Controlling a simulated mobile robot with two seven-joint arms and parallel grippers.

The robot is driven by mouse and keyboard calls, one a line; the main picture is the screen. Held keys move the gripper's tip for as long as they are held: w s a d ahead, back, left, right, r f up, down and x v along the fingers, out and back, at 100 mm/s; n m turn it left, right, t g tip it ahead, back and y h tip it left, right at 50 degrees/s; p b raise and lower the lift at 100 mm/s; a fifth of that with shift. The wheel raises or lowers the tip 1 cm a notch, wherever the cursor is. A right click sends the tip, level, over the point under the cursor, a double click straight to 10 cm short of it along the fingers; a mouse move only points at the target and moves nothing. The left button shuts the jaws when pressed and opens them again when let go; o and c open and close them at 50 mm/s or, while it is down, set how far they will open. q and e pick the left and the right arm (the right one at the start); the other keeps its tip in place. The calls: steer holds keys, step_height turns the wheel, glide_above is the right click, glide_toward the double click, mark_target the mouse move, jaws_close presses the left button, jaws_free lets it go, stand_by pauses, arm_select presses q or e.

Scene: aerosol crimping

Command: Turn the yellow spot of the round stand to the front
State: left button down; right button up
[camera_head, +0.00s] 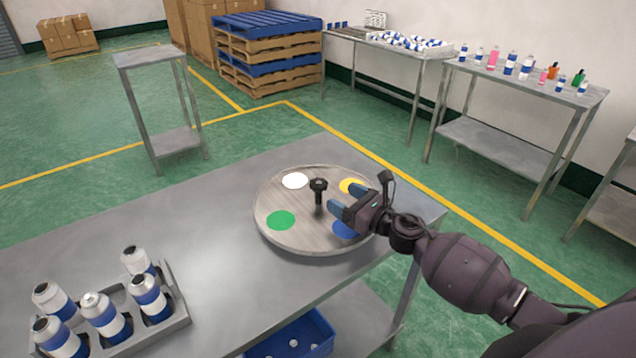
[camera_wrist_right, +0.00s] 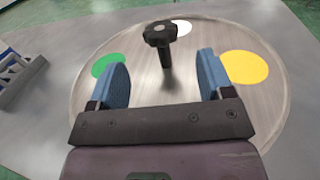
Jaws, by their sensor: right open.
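The round stand (camera_head: 300,238) is a grey disc on the metal table, with a black knob (camera_head: 318,186) on a post at its middle. The yellow spot (camera_head: 350,186) is at the back right, partly behind my right gripper. The white spot (camera_head: 295,181) is at the back left, the green spot (camera_head: 281,220) at the front left, and the blue spot (camera_head: 345,229) at the front right, partly covered. My right gripper (camera_head: 334,197) is open over the disc. In the right wrist view the knob (camera_wrist_right: 161,34) stands ahead, between the blue fingers' directions, apparently not gripped. My left gripper is not in view.
A grey tray (camera_head: 180,320) with several blue and white cans stands at the table's front left. A blue bin (camera_head: 290,338) sits on the lower shelf. Side tables with bottles (camera_head: 520,70) stand behind.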

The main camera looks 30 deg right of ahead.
mark_target(325, 187)
steer(key=x, duration=0.8)
steer(key=shift+w+a, duration=0.2)
steer(key=shift+w, duration=0.15)
steer(key=shift+c, duration=0.2)
steer(key=c, duration=1.3)
steer(key=shift+o, duration=0.2)
